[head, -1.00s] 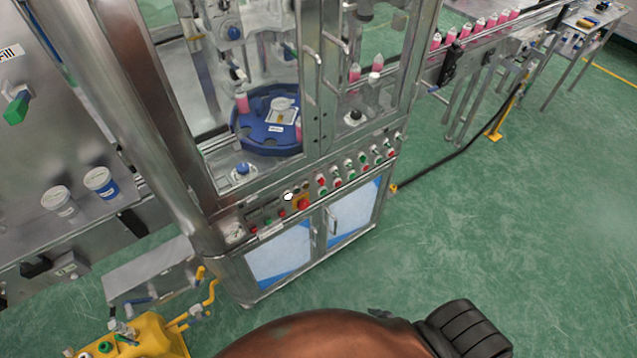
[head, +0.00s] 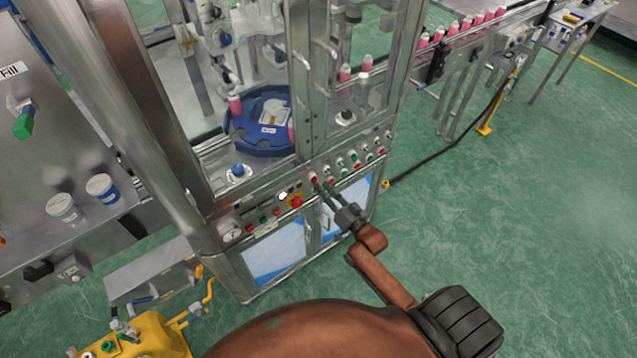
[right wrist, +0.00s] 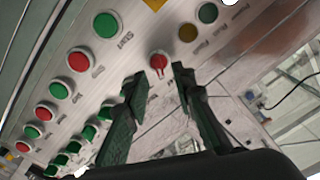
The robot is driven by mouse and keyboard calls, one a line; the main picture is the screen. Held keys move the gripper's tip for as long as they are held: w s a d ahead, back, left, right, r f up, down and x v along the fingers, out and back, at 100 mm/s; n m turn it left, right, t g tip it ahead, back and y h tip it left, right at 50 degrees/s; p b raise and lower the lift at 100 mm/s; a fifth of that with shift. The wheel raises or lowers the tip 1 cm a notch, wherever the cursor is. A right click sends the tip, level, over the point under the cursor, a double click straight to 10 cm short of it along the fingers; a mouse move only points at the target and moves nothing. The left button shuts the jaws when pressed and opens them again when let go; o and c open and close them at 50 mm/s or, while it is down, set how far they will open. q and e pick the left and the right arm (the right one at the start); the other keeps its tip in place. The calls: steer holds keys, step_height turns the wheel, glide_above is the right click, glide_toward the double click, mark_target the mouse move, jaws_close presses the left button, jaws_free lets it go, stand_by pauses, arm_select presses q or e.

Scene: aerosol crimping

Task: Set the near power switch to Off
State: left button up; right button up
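The front control panel (head: 262,208) of the glass-doored machine carries rows of buttons and knobs. A small red knob with a raised grip (right wrist: 158,63) shows in the right wrist view. My right gripper (head: 324,187) reaches up to the panel in the head view. In the right wrist view its two dark fingers (right wrist: 158,78) are open, one on each side of the red knob, with nothing held. I cannot tell whether they touch it. The knob's label is too small to read, so its setting is unclear. My left gripper is not in view.
Red and green buttons (right wrist: 107,25) stand close to the fingers. A red emergency stop on a yellow plate (head: 296,202) is nearby. Cabinet doors (head: 275,252) lie below the panel. A yellow unit (head: 140,338) stands at lower left. The green floor (head: 520,220) is clear at right.

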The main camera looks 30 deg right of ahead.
mark_target(315, 181)
steer(key=w, duration=0.3)
steer(key=shift+w+a, duration=0.1)
steer(key=shift+w, duration=0.25)
steer(key=shift+c, duration=0.5)
jaws_close()
